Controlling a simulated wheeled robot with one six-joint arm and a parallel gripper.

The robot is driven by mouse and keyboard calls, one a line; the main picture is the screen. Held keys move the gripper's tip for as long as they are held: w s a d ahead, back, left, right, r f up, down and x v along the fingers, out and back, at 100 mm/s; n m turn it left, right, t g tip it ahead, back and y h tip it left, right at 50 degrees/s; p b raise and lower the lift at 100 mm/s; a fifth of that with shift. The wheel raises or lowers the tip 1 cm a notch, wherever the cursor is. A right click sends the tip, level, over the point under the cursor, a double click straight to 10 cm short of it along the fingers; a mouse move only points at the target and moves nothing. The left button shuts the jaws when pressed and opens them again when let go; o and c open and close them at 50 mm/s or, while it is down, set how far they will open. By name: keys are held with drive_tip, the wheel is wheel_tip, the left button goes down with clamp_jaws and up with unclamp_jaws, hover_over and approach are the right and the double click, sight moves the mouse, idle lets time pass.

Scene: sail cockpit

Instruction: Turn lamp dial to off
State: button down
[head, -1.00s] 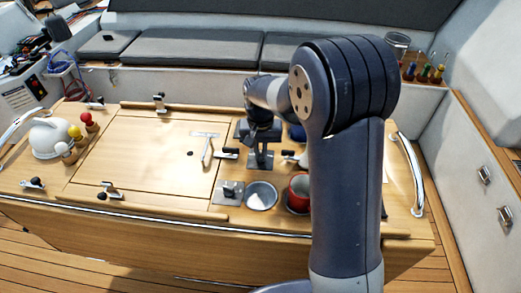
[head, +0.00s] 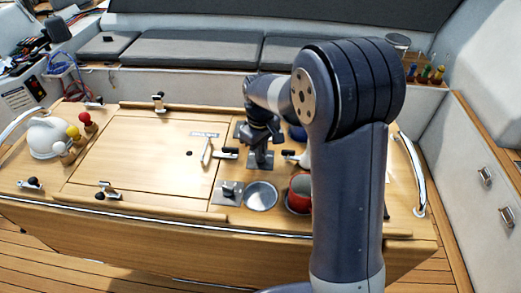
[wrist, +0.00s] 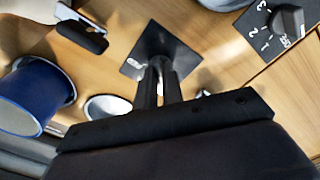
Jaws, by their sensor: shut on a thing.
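My gripper (head: 262,151) points down over a dark square dial plate (head: 258,167) on the wooden table. In the wrist view the two fingers (wrist: 159,78) are close together on the knob at the middle of that plate (wrist: 174,45). The fingers hide most of the knob, so its pointer direction cannot be told. A small white mark shows at the plate's left corner. A second dial (wrist: 287,20), marked 1, 2, 3, lies at the upper right of the wrist view. In the head view it sits front left of my gripper (head: 228,193).
A metal bowl (head: 260,196) and a red mug (head: 299,190) stand in front of the held dial. A blue mug (wrist: 38,92) is close by in the wrist view. A white kettle-like thing (head: 45,138) stands far left. The table's middle hatch (head: 140,160) is mostly clear.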

drive_tip(key=shift+n, duration=0.6)
drive_tip(key=c, duration=1.5)
unclamp_jaws()
drive_tip(key=shift+c, duration=0.2)
wheel_tip(320, 180, up, 11)
drive_tip(key=b, duration=0.1)
drive_tip(key=shift+f, duration=0.15)
